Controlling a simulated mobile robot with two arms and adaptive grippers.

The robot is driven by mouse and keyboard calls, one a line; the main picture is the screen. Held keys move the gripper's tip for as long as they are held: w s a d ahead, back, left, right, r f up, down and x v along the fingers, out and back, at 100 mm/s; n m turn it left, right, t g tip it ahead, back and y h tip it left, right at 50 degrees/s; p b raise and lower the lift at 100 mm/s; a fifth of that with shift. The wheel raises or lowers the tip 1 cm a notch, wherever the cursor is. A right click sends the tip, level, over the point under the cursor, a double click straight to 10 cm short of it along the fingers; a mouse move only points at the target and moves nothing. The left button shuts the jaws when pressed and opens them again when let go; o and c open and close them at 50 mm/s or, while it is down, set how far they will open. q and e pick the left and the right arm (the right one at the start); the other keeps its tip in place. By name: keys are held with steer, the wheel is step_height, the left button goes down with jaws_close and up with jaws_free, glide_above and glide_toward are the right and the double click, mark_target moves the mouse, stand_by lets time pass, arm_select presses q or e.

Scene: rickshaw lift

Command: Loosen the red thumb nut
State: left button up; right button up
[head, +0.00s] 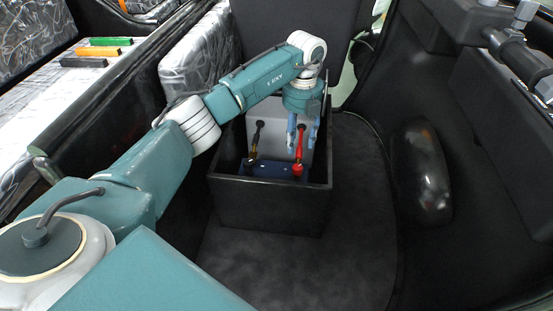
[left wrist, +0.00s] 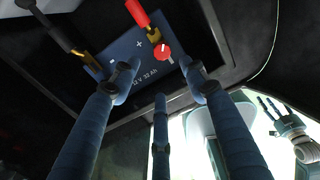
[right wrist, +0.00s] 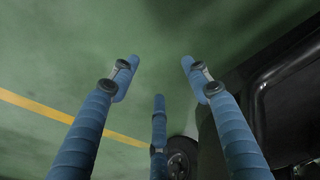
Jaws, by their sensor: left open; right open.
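The red thumb nut (left wrist: 163,51) sits by the plus mark on the blue battery (left wrist: 140,68). In the head view the nut (head: 297,169) shows low inside the black box, at the battery's right side. A red-handled cable lug (left wrist: 141,16) reaches down beside the nut, and a black one (left wrist: 47,27) goes to the minus side. My left gripper (head: 302,130) is open above the battery; in its own wrist view its fingers (left wrist: 162,84) are apart and empty, with the nut beyond them. My right gripper (right wrist: 160,78) is open and empty over a green floor.
The black box (head: 265,202) walls surround the battery. Orange, green and black bars (head: 104,41) lie on the ledge at the left. Dark floor (head: 345,240) to the right of the box is clear. A yellow line (right wrist: 35,106) and a dark wheel show below my right gripper.

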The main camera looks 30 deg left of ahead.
mark_target(297, 167)
arm_select(q)
steer(key=f, duration=0.3)
steer(key=shift+d, duration=0.3)
step_height(297, 167, down, 8)
steer(key=shift+w+a+r+b, duration=0.1)
steer(key=shift+b, duration=0.65)
arm_select(e)
steer(key=r, duration=0.1)
steer(key=w+r, duration=0.1)
steer(key=r, duration=0.1)
steer(key=d+r, duration=0.1)
steer(key=r, duration=0.1)
steer(key=shift+w, duration=0.4)
arm_select(q)
jaws_close()
steer(key=shift+m, duration=0.3)
